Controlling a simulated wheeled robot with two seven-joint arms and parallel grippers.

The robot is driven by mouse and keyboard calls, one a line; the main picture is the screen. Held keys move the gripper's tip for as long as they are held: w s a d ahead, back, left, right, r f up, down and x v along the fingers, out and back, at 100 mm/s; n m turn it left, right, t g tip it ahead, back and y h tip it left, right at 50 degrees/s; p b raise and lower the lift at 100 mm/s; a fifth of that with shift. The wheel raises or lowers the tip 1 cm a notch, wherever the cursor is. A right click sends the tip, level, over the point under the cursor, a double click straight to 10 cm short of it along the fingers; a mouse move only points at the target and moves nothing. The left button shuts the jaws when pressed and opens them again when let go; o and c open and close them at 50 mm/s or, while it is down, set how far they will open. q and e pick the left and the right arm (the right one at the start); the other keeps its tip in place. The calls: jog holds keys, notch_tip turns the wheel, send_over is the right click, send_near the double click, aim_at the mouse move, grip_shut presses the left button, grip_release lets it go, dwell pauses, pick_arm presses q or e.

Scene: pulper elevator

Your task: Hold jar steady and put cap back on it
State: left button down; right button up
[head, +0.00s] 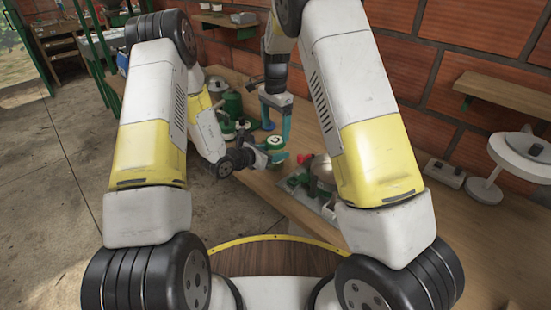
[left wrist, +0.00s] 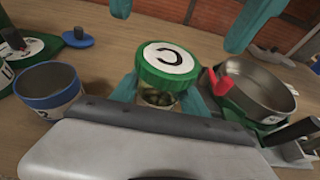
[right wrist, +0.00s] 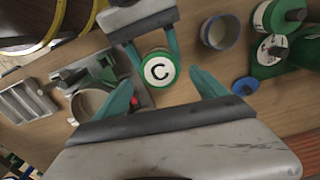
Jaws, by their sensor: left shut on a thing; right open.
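The jar (left wrist: 157,98) holds green, olive-like pieces. A green cap with a white disc and a black C (left wrist: 166,60) sits over its mouth; whether it is seated fully I cannot tell. The cap also shows in the right wrist view (right wrist: 158,71) and the head view (head: 275,142). My left gripper (head: 268,157) is shut on the jar, a finger on each side below the cap. My right gripper (head: 277,129) is open and empty above the cap, pointing down. In the right wrist view its fingertips are on either side of the cap, apart from it.
A blue-rimmed pot (left wrist: 47,88) stands beside the jar. A metal pan on a green base with a red handle (left wrist: 262,85) is on the other side. A small blue knobbed piece (right wrist: 246,86) and green containers (right wrist: 280,15) are on the wooden bench (head: 300,215). A brick wall stands behind.

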aim_at(276, 140)
jog(key=shift+r, duration=0.3)
jog(key=shift+c, duration=0.3)
jog(key=n, duration=0.5)
jog(key=shift+s+r, duration=0.15)
jog(key=shift+r, duration=0.05)
jog(key=n, duration=0.2)
jog(key=r+n, duration=0.1)
jog(key=n, duration=0.6)
jog(key=shift+r+n, duration=0.3)
jog(key=shift+r, duration=0.1)
jog(key=n, duration=0.2)
jog(key=r+n, duration=0.1)
jog(key=n, duration=0.1)
jog(key=shift+r+n, duration=0.1)
jog(key=shift+n, duration=0.2)
jog(key=shift+f, duration=4)
